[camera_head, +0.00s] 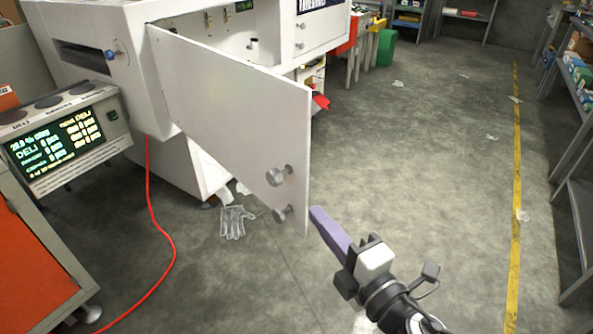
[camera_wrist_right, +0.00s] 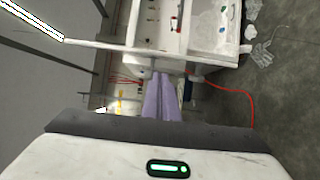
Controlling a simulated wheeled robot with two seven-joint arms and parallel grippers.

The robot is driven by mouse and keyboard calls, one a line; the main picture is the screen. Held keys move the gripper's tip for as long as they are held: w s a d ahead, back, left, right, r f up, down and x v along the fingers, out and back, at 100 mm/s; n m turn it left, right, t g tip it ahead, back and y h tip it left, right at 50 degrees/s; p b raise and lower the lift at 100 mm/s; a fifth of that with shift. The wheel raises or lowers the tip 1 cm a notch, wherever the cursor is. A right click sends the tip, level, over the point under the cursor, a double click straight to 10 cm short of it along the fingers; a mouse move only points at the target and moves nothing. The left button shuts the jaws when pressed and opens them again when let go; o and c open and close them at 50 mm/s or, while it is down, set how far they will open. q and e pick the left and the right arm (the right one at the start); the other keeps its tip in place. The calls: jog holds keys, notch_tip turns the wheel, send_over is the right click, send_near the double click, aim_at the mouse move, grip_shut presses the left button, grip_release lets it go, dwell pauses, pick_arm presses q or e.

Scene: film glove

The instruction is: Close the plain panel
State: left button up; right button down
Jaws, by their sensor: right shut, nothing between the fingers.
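The plain panel (camera_head: 235,115) is a white door on the white machine (camera_head: 105,35), hinged at its left edge and swung open toward me. It has two grey knobs, an upper one (camera_head: 279,175) and a lower one (camera_head: 283,213), near its free edge. My right gripper (camera_head: 316,212) has purple fingers, shut and empty, just right of the panel's lower free corner. I cannot tell if they touch it. My left gripper is not in view.
A display unit (camera_head: 60,140) stands at the left above an orange cabinet (camera_head: 30,240). A red hose (camera_head: 165,235) and a clear glove (camera_head: 236,222) lie on the floor. Shelves (camera_head: 575,110) line the right side. The floor between the panel and the yellow line (camera_head: 514,190) is mostly clear.

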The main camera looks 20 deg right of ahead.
aim_at(297, 189)
jog(key=w, duration=0.3)
jog(key=w+a+p, duration=0.1)
jog(key=w, duration=0.4)
jog(key=shift+w+a, duration=0.2)
jog(key=shift+w, duration=0.65)
